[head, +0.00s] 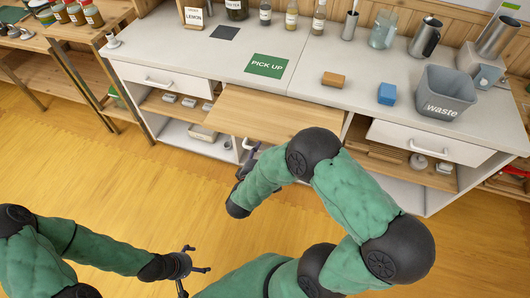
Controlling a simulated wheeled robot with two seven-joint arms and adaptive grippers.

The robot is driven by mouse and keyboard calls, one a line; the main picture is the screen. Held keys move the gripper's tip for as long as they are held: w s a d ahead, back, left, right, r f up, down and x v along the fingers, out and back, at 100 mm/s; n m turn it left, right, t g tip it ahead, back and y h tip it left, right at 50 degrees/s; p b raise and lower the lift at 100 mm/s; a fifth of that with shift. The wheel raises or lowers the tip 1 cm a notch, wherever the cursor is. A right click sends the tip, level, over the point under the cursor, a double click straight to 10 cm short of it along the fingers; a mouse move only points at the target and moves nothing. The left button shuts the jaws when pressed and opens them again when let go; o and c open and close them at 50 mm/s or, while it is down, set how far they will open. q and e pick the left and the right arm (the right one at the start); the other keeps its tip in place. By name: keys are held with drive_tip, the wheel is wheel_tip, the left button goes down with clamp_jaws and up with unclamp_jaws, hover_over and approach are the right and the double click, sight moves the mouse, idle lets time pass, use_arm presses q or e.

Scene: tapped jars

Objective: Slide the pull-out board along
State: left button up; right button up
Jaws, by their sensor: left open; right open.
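The pull-out board (265,113) is a flat light-wood panel. It sticks out from the front of the white counter, below the top and between two drawers. My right gripper (249,155) is open just below and in front of the board's front edge, partly hidden by my own green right arm. I cannot tell whether it touches the board. My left gripper (192,262) is open and empty, low over the floor and well apart from the board.
On the counter (310,55) are a green "PICK UP" mat (267,65), a wooden block (333,79), a blue block (387,94) and a grey waste bin (443,93). Jars and bottles stand at the back. White drawers (165,82) (430,143) flank the board. The wooden floor (150,205) is clear.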

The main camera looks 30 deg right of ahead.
sight(279, 114)
drive_tip(key=shift+w+d, duration=0.25)
drive_tip(key=shift+d, duration=0.05)
drive_tip(key=shift+c, duration=0.3)
clamp_jaws()
drive_tip(key=r+x, duration=0.1)
drive_tip(key=x, duration=0.5)
drive_tip(key=r+x, duration=0.1)
drive_tip(key=x, duration=0.5)
drive_tip(key=r+x, duration=0.2)
drive_tip(key=x, duration=0.5)
drive_tip(key=shift+w+d, duration=0.2)
drive_tip(key=shift+d, duration=0.2)
